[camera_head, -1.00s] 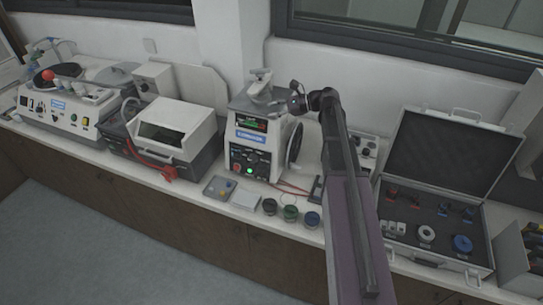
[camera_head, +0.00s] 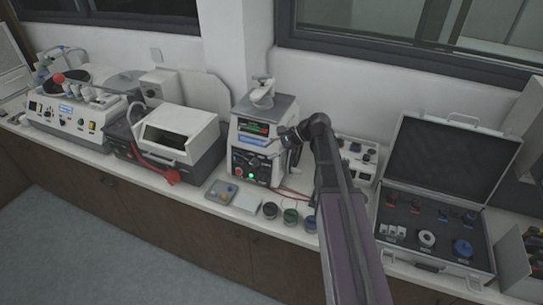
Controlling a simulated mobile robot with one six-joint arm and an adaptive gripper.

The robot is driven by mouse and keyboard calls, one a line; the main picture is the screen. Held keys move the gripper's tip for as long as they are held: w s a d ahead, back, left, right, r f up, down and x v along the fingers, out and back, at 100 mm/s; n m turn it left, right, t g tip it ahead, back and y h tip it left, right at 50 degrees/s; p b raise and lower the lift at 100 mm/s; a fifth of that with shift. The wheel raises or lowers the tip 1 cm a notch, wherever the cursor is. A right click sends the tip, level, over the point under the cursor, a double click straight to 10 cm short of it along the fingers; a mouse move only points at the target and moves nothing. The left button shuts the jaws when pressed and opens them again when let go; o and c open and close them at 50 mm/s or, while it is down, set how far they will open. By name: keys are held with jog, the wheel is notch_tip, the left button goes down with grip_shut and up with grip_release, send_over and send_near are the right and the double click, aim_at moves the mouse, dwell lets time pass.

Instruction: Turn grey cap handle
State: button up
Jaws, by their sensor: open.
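The mounting press (camera_head: 262,108) stands on the bench near the wall, with a grey cap and handle (camera_head: 262,92) on its top. My gripper (camera_head: 281,139) is open and small in the view. It is lower than the cap, in front of the upper right part of the press face, near the display. I see nothing between its fingers. Whether it touches the press cannot be told. My gripper and wrist cover most of the handwheel at the press's right side.
A cutting machine (camera_head: 175,135) stands left of the press. A small tray (camera_head: 221,192), a white box (camera_head: 247,201) and several dark jars (camera_head: 290,215) line the front edge.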

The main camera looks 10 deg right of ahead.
jog(key=shift+s+a+f, duration=0.1)
jog(key=shift+s+f, duration=0.25)
jog(key=shift+s, duration=0.05)
jog(key=s+d+f+n+g+h+b, duration=0.2)
jog(key=s+f+n+h+b, duration=0.4)
jog(key=s+f+n+h, duration=0.4)
jog(key=shift+s+f+n+h, duration=0.4)
jog(key=shift+s+f+n, duration=1.3)
jog(key=shift+s, duration=1.6)
